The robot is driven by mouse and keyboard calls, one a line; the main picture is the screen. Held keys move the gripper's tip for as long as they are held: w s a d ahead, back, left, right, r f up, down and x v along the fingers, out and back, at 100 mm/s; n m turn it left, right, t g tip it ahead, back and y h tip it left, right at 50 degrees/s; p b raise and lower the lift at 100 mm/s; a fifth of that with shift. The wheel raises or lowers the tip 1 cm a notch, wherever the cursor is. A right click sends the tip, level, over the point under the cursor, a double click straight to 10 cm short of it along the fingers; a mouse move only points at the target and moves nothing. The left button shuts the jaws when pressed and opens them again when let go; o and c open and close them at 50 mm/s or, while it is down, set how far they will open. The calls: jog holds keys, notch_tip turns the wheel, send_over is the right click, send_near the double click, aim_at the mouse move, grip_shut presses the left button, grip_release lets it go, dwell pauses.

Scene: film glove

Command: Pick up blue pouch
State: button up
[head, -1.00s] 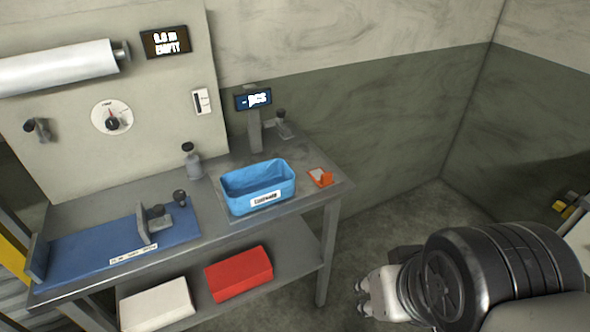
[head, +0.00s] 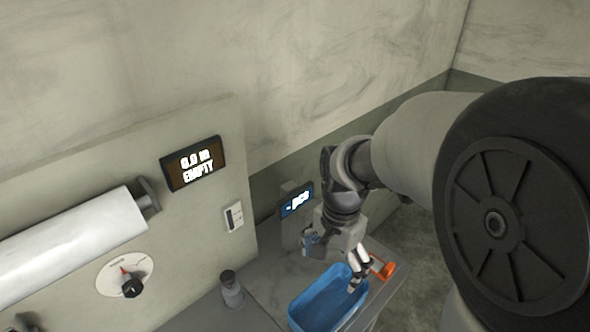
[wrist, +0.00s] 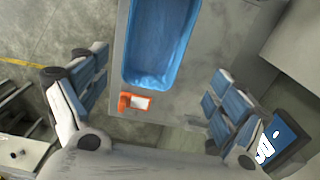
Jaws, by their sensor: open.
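I cannot make out a separate blue pouch in any view. A blue open-topped bin (head: 327,308) stands on the grey bench in the head view, partly cut off by the lower edge. It also shows in the wrist view (wrist: 126,50), and its blue inside gives no clear outline of a pouch. My gripper (head: 356,275) hangs over the bin's right part in the head view. In the wrist view my gripper (wrist: 155,98) has its fingers spread wide to either side, with nothing between the pads.
A small orange holder with a white face (head: 384,268) sits on the bench beside the bin. A grey bottle (head: 231,290) stands left of it. A small "pcs" display (head: 297,200) stands behind, close to my wrist. A wall panel carries a white roll (head: 75,245) and dial (head: 125,275).

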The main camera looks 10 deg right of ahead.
aim_at(328, 311)
jog(key=shift+o, duration=0.6)
jog(key=f+b, duration=0.2)
jog(key=f, duration=0.4)
jog(key=f+b, duration=0.2)
jog(key=f, duration=0.3)
jog(key=f+b, duration=0.2)
jog(key=f, duration=0.4)
jog(key=shift+s+d+f+b, duration=0.2)
jog(key=shift+d+f+b, duration=0.05)
jog(key=shift+f+b, duration=0.1)
jog(key=shift+r, duration=0.1)
jog(key=shift+c, duration=0.4)
jog(key=c, duration=0.5)
